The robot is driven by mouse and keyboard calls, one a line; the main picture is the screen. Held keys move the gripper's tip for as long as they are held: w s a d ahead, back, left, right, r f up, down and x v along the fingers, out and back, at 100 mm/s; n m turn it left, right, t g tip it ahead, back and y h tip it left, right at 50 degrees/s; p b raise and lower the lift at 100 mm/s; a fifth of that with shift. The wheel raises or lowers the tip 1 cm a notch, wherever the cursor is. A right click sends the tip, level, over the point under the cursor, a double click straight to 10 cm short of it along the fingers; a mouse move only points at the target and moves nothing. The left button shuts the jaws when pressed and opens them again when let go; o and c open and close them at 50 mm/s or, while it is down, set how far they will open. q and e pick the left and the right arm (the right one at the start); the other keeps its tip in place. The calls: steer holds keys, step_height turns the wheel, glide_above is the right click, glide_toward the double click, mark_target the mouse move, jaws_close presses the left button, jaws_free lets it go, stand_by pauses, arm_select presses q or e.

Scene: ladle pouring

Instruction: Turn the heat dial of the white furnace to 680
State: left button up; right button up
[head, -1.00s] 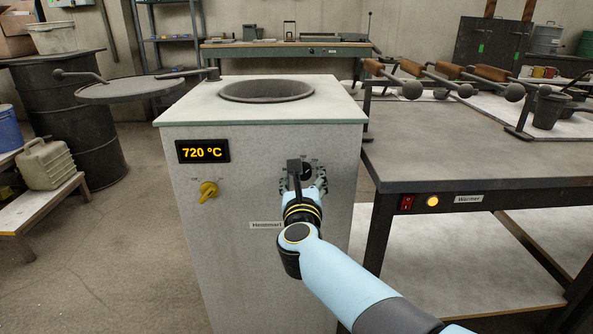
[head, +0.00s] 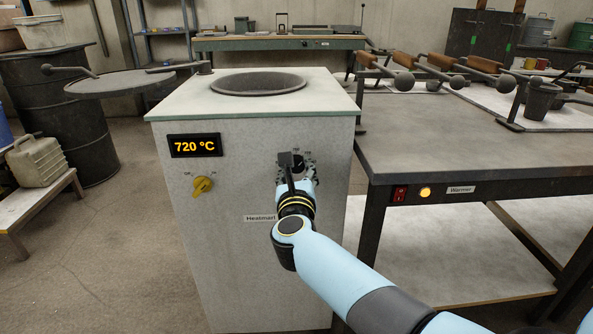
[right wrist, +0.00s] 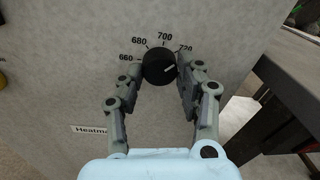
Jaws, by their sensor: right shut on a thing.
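The white furnace (head: 225,250) stands in front of me, its display (head: 195,145) reading 720 °C. Its black heat dial (head: 298,160) is on the upper right of the front face and shows closely in the right wrist view (right wrist: 158,68). The scale there reads 660, 680, 700 and 720, and the dial's white mark points right and slightly up, on the 720 side. My right gripper (right wrist: 160,72) is shut on the dial, one finger on each side; in the head view its wrist partly hides it. My left gripper is not in view.
A yellow knob (head: 202,185) sits below the display. The dark warmer table (head: 450,150) stands close on the right, with ladles on a rack (head: 440,75). A round lid (head: 120,84) is out to the left of the furnace.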

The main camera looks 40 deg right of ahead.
steer(key=n, duration=0.2)
steer(key=shift+r+n+p, duration=0.1)
steer(key=shift+n+p, duration=0.25)
steer(key=shift+n, duration=0.05)
steer(key=n+p, duration=0.1)
steer(key=n, duration=0.4)
steer(key=shift+n+p, duration=0.3)
steer(key=n+p, duration=0.1)
steer(key=n, duration=0.2)
steer(key=n+t+p, duration=0.1)
steer(key=n, duration=0.2)
steer(key=shift+y, duration=0.3)
steer(key=shift+f+n+p, duration=0.2)
steer(key=shift+n+p, duration=0.35)
steer(key=shift+n, duration=1.25)
steer(key=o, duration=1.1)
steer(key=shift+o, duration=0.2)
